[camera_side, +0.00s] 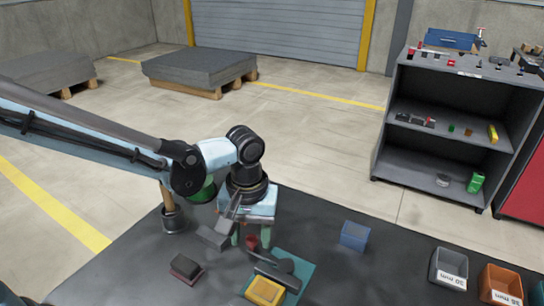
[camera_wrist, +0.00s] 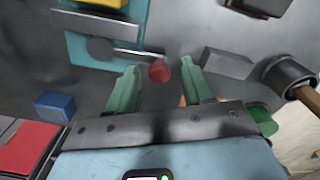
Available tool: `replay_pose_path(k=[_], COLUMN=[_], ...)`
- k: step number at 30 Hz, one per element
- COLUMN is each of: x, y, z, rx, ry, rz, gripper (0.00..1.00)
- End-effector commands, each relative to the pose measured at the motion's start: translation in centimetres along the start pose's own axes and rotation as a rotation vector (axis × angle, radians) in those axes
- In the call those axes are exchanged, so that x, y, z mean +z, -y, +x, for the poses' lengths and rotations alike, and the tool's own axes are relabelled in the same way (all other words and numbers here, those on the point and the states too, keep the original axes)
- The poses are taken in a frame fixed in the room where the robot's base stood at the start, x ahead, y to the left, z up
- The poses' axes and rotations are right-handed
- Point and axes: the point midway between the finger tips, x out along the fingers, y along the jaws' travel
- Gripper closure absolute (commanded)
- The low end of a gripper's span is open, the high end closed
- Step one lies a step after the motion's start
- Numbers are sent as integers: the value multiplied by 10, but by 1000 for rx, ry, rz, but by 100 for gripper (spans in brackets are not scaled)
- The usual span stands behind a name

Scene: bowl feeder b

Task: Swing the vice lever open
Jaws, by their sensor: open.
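The vice has a teal base plate (camera_side: 300,258), a grey jaw, a round dark pivot disc (camera_side: 287,265) and a thin lever ending in a red knob (camera_side: 252,242). A yellow block (camera_side: 265,291) sits at the jaw. In the wrist view the lever (camera_wrist: 138,53) runs from the disc (camera_wrist: 100,48) to the red knob (camera_wrist: 160,70). My gripper (camera_side: 250,238) is open, pointing down over the knob. In the wrist view its green fingers (camera_wrist: 159,66) stand on either side of the knob with visible gaps. Whether the knob is at fingertip depth I cannot tell.
A grey block (camera_side: 213,238) and a dark block (camera_side: 187,268) lie left of the vice. A pot with a wooden handle (camera_side: 170,215) stands behind. A blue box (camera_side: 355,235), a grey bin (camera_side: 448,268) and an orange bin (camera_side: 500,285) are to the right.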

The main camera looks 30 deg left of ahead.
Motion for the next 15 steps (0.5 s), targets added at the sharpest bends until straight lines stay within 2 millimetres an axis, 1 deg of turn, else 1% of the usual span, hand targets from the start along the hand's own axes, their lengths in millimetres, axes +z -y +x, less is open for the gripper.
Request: replay_pose_path(k=[5,8,11,15], x=[0,0,0,0], y=[0,0,0,0], z=[-3,-11,-25,-50], rx=[1,1,1,1], ry=[-1,-1,-1,-1], rz=[0,0,0,0], gripper=[49,49,49,49])
